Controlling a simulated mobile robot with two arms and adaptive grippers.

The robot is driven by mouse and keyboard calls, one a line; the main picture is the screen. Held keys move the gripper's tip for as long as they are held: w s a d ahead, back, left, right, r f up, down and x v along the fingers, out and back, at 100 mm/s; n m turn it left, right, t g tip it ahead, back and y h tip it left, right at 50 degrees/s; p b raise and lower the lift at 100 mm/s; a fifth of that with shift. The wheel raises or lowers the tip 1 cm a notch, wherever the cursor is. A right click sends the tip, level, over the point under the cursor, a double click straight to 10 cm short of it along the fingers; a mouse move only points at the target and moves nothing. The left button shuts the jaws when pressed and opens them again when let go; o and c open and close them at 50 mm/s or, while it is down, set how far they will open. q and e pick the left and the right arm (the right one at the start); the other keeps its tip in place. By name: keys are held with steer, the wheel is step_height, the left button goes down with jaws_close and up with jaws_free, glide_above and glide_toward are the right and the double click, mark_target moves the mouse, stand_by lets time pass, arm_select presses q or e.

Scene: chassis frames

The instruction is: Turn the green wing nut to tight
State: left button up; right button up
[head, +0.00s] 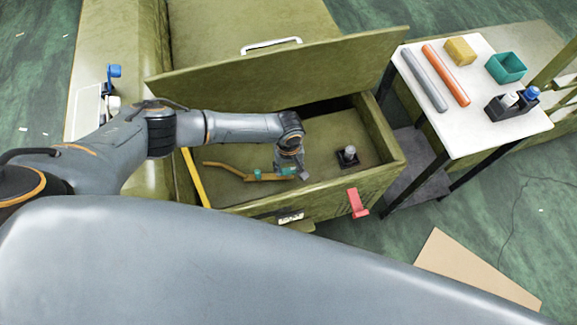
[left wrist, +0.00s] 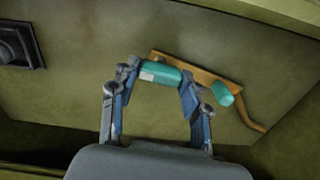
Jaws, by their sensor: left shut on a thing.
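A green, teal-coloured wing nut (left wrist: 160,73) with a small white patch sits on an ochre bent bracket (left wrist: 205,80) in the left wrist view. My left gripper (left wrist: 160,78) is shut on it, one finger at each end. A second teal piece (left wrist: 223,94) stands on the bracket just to the right, outside the fingers. In the head view the bracket (head: 222,168) lies on the floor of the open olive box, and my left gripper (head: 289,172) reaches down over its right end, partly hiding the held piece. I cannot read how tight the nut is. My right gripper is not in view.
The olive box (head: 385,165) has a raised lid panel (head: 290,75) behind my arm. A black fitting with a grey knob (head: 348,155) stands right of the gripper. A red latch (head: 357,203) hangs on the front wall. A white side table (head: 465,105) holds several items.

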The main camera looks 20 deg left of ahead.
arm_select(q)
steer(key=shift+s+r+m+p, duration=0.2)
steer(key=shift+m+p, duration=0.7)
steer(key=shift+p, duration=0.55)
steer(key=shift+f+m+p, duration=0.1)
steer(key=shift+m+p, duration=0.45)
steer(key=shift+m, duration=0.35)
steer(key=m, duration=0.4)
steer(key=shift+w+f+m, duration=0.1)
steer(key=shift+m, duration=0.2)
steer(key=m, duration=1.4)
steer(key=shift+m, duration=0.3)
steer(key=m, duration=0.4)
steer(key=shift+b, duration=0.4)
steer(key=m+b, duration=0.1)
steer(key=m, duration=0.4)
steer(key=shift+m, duration=0.3)
